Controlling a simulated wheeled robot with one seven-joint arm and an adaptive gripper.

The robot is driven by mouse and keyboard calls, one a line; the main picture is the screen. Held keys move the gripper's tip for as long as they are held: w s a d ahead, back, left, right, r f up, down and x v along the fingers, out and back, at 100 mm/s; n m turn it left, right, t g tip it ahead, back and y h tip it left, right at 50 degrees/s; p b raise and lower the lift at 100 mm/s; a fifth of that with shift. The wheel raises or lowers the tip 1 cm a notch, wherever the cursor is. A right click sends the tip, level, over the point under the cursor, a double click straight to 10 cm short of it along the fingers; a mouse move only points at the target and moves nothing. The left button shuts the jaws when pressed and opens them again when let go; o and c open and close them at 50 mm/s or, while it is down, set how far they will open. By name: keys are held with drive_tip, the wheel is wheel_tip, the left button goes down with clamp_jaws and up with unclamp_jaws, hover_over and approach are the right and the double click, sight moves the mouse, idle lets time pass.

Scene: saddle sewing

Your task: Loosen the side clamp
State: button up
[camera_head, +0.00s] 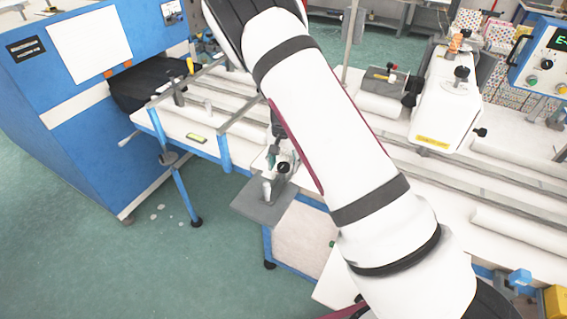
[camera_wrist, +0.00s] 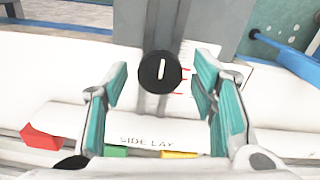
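The side clamp shows in the wrist view as a round black knob (camera_wrist: 160,72) with a white slot mark, the mark standing upright. It sits on a grey upright bar beside a scale with red marks. My gripper (camera_wrist: 160,88) is open, with one teal-padded finger to the left of the knob and one to the right. Gaps show between the knob and both fingers; depth to it is hard to judge. In the head view the small dark knob (camera_head: 283,167) shows beside the table edge, close to my gripper (camera_head: 272,155), which my arm partly hides.
A white rail (camera_wrist: 200,143) marked "SIDE LAY" lies below the knob, with red, green and yellow blocks. A grey plate (camera_head: 262,208) juts from the white table. A blue machine (camera_head: 75,130) stands at left. Open green floor (camera_head: 190,270) lies in front.

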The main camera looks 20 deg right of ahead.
drive_tip(key=c, duration=0.9)
drive_tip(key=shift+n, duration=0.3)
drive_tip(key=n+b, duration=0.1)
drive_tip(key=n, duration=0.2)
drive_tip(key=shift+n, duration=0.4)
drive_tip(key=n, duration=0.3)
drive_tip(key=shift+n+b, duration=0.3)
drive_tip(key=shift+b, duration=0.1)
drive_tip(key=n+b, duration=0.1)
drive_tip(key=n, duration=0.5)
drive_tip(key=n+b, duration=0.1)
drive_tip(key=n, duration=0.5)
drive_tip(key=shift+n, duration=0.4)
